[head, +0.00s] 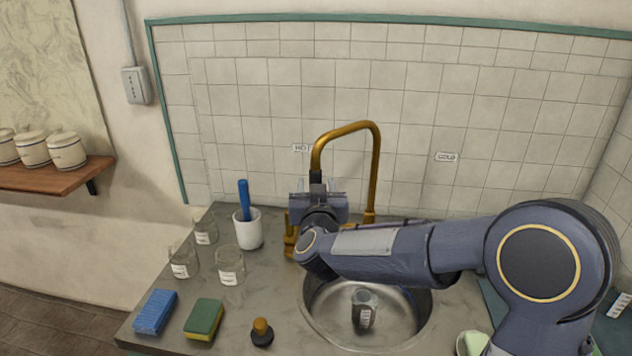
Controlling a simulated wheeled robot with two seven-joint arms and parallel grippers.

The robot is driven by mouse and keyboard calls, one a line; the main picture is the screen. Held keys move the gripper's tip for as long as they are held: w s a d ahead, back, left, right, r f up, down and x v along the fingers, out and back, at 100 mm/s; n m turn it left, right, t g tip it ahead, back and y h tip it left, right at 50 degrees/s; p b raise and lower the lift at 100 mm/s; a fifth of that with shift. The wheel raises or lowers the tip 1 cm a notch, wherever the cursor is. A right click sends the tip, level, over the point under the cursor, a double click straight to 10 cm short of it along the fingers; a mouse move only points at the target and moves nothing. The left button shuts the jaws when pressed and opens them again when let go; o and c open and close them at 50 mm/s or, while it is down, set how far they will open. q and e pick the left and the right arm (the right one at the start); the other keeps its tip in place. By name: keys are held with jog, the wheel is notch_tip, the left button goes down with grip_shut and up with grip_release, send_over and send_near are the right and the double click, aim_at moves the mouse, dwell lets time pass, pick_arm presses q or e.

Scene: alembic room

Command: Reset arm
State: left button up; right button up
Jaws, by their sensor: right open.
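My right arm comes in from the right and reaches across the sink (410,329). My right gripper (317,190) is at the back of the counter, by the brass faucet (377,165), and points away toward the tiled wall. Its two fingers stand apart and I see nothing between them. Whether it touches the faucet I cannot tell. The arm hides the faucet's lower part and the back of the sink. My left gripper is not in view.
A glass vessel (364,311) sits in the sink. Left of it on the counter (285,300) are a white cup (248,232) with a blue-handled tool, several labelled glass jars (229,266), a blue brush (155,312), a green-yellow sponge (204,319) and a dark stopper (262,334).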

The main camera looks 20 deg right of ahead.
jog(key=shift+s+a, duration=0.2)
jog(key=shift+s, duration=0.35)
jog(key=s+f+g+y, duration=0.3)
jog(key=s+f+g, duration=0.1)
jog(key=s, duration=0.7)
jog(key=s+f+n+g+y, duration=0.1)
jog(key=s+f+g+y, duration=0.2)
jog(key=s, duration=0.9)
jog(key=s+a+f+g+y, duration=0.1)
jog(key=s+f+g+y, duration=0.2)
jog(key=s+f, duration=0.4)
jog(key=s+g, duration=0.1)
jog(key=s, duration=0.4)
jog(key=shift+n+g, duration=0.3)
